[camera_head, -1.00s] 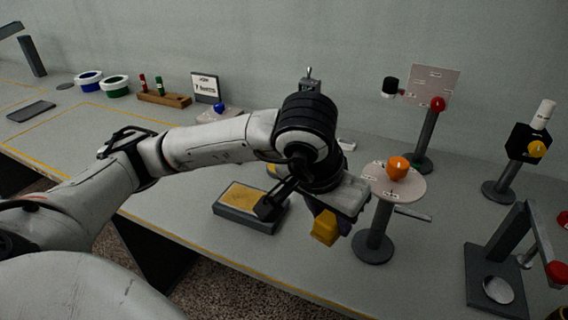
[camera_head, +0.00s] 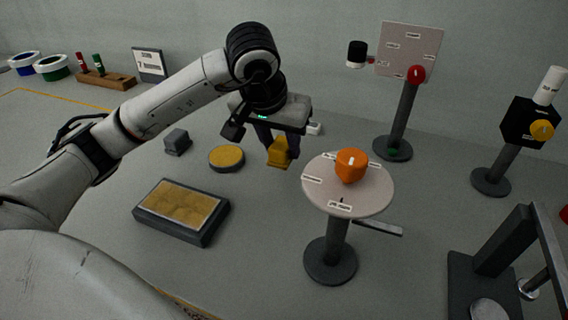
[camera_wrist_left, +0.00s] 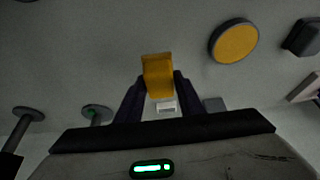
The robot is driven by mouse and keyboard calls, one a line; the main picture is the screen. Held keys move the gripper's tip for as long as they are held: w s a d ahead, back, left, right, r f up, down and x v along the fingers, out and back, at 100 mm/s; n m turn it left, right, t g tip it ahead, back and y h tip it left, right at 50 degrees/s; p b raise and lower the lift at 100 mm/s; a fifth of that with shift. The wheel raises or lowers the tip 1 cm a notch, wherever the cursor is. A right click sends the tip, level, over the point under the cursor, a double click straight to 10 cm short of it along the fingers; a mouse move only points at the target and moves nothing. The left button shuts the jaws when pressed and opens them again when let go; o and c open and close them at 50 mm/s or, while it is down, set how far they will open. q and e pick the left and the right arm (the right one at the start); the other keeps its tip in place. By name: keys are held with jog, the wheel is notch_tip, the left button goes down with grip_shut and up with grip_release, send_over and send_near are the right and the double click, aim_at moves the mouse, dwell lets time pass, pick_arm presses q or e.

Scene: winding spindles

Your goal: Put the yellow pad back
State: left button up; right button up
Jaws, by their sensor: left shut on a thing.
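The yellow pad (camera_head: 281,153) is a small yellow block held in my left gripper (camera_head: 272,143). The fingers are shut on it, and it hangs from the fingertips above the table. In the left wrist view the pad (camera_wrist_left: 157,76) shows between the dark fingertips (camera_wrist_left: 155,92). A dark shallow tray (camera_head: 205,236) with a yellow inner surface lies on the table, to the left of and nearer than the gripper. A round dark dish with a yellow top (camera_head: 226,157) lies just left of the pad. My right gripper is not in view.
A round pale stand (camera_head: 320,198) with an orange knob (camera_head: 351,165) stands close to the right of the gripper. A small grey block (camera_head: 177,141) sits left of the dish. A sign post (camera_head: 405,112) and a dark frame (camera_head: 505,241) stand farther right.

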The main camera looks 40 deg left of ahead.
aim_at(282, 159)
pick_arm(q)
jog(key=shift+f, duration=2.35)
jog(key=shift+w+f+b, duration=0.1)
jog(key=shift+f+b, duration=0.1)
jog(key=shift+b, duration=0.2)
jog(key=o, duration=0.9)
jog(key=shift+r, duration=0.1)
jog(key=shift+r+p, duration=0.3)
jog(key=shift+r, duration=0.2)
jog(key=p+v, duration=0.1)
jog(key=v, duration=0.9)
jog(key=shift+s+d+r, duration=0.1)
jog(key=shift+s+r, duration=0.15)
jog(key=shift+s, duration=0.05)
jog(key=shift+s+r, duration=0.15)
jog(key=shift+r, duration=0.15)
